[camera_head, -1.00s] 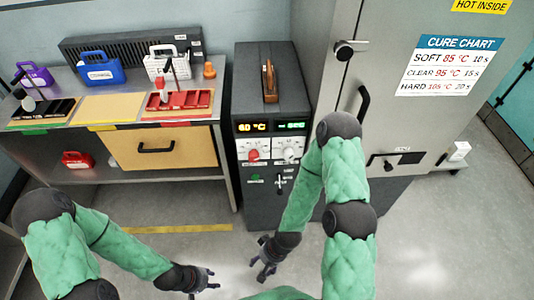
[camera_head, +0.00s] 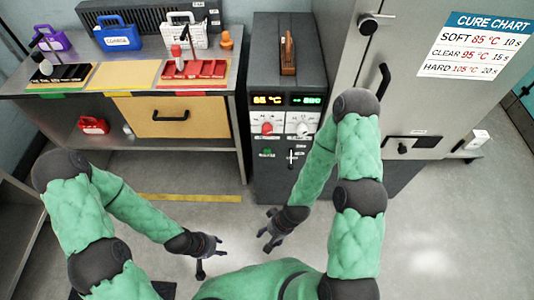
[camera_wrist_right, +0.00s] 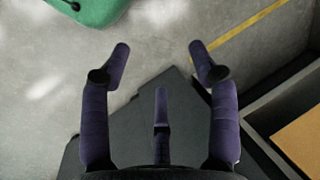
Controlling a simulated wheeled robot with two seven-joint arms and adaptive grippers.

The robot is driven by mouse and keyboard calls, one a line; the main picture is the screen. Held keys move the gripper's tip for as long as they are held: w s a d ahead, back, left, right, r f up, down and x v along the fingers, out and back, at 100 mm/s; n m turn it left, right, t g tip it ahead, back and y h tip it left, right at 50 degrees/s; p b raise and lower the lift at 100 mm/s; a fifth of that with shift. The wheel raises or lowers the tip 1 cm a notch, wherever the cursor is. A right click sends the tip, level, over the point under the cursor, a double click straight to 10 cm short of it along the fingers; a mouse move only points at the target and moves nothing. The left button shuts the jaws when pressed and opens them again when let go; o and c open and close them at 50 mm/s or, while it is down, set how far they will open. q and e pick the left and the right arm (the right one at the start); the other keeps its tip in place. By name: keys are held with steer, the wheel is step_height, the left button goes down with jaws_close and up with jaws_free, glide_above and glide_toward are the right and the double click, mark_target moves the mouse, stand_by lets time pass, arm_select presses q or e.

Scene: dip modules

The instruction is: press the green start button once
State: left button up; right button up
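The green start button (camera_head: 267,152) is a small green spot on the lower front of the dark control cabinet (camera_head: 276,184), below two white dial panels. A lever (camera_head: 291,158) sits to its right. My right gripper (camera_head: 269,239) is low in front of the cabinet, below the button and apart from it. In the right wrist view its fingers (camera_wrist_right: 158,60) are spread and empty above the floor. My left gripper (camera_head: 208,257) is further left, low over the floor; its fingers look spread with nothing between them.
The workbench (camera_head: 236,110) with trays and caddies stands left of the cabinet. The grey oven (camera_head: 410,110) with a cure chart (camera_head: 476,46) stands to the right. The cabinet displays (camera_head: 267,100) are lit. Open floor lies in front, with a yellow line (camera_head: 190,197).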

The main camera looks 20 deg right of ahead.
jaws_close()
stand_by(1.1)
